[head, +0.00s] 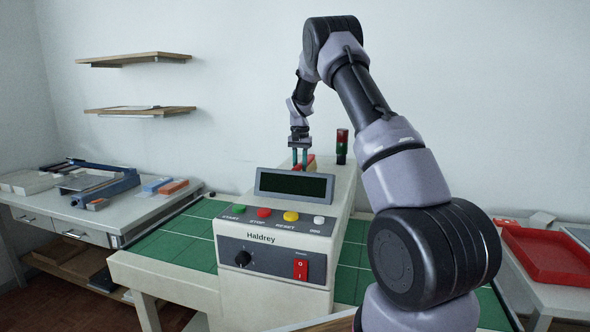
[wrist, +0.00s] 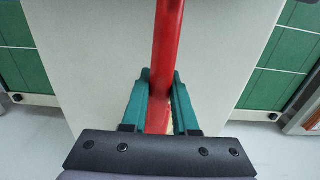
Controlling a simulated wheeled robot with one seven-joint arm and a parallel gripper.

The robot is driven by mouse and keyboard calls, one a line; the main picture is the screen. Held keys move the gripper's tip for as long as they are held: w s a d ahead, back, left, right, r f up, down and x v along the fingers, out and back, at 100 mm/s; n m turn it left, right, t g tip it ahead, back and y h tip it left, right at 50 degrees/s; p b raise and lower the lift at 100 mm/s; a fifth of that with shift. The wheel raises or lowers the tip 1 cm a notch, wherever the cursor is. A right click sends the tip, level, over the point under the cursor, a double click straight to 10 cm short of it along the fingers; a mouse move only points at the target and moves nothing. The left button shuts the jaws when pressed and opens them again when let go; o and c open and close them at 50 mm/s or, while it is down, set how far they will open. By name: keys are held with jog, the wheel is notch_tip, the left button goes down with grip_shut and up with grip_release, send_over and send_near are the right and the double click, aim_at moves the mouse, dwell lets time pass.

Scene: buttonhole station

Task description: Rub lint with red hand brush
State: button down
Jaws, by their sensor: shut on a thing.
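The red hand brush (wrist: 168,40) shows in the wrist view as a long red handle running from the top edge down between the green fingers of my gripper (wrist: 161,88). The fingers are shut on it. A small pale yellowish patch shows beside the handle between the fingers; I cannot tell what it is. In the head view my gripper (head: 300,165) points down over the top of the cream machine (head: 345,185), behind its display, with a bit of red at the fingertips. The brush's bristles are not clearly visible, and I cannot make out any lint.
The machine's front carries a dark display (head: 294,185), coloured buttons and a red switch (head: 300,269). A signal lamp (head: 342,146) stands behind it. Green mat (head: 178,250) lies on both sides. A red tray (head: 545,255) is at right; a cluttered side table (head: 130,212) is at left.

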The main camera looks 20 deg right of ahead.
jog(key=shift+s+d+f, duration=0.2)
jog(key=shift+s+d, duration=1.35)
jog(key=shift+d, duration=0.3)
jog(key=shift+s+d+r, duration=0.1)
jog(key=shift+s+d, duration=0.35)
jog(key=shift+d, duration=0.25)
jog(key=shift+s+d, duration=0.45)
jog(key=shift+d, duration=0.2)
notch_tip(320, 180, up, 6)
jog(key=shift+r, duration=0.2)
jog(key=shift+w+d+r, duration=0.1)
notch_tip(320, 180, up, 3)
jog(key=shift+f, duration=0.1)
